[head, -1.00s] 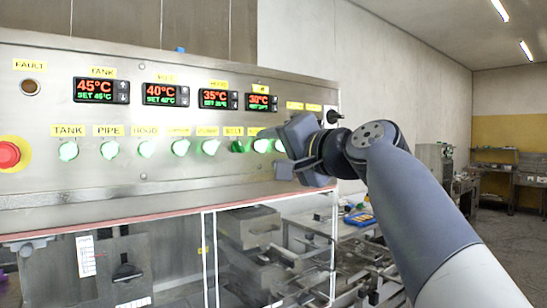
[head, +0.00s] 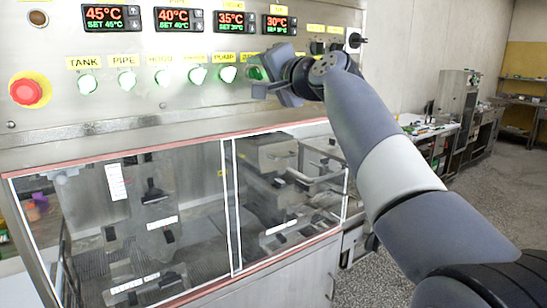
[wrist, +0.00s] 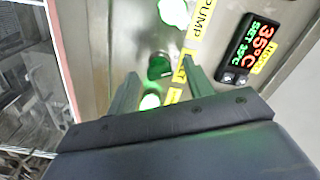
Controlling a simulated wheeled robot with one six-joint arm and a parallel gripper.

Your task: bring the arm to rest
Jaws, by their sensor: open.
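My gripper (head: 268,80) is at the right part of the steel control panel (head: 140,110), in front of the row of round green knobs. In the wrist view its two fingers stand apart with nothing held between them (wrist: 160,70). A dark green knob (wrist: 159,66) beside the BELT label shows between the fingertips. A brightly lit knob (wrist: 150,101) is close to the left finger. I cannot tell whether the fingers touch the panel. My arm reaches in from the lower right.
A red stop button (head: 26,91) is at the panel's left. Below is a glazed enclosure (head: 228,210) with machinery inside. A black knob (head: 355,40) sticks out at the panel's right end. Benches (head: 440,130) stand at the right, with open floor (head: 480,190) before them.

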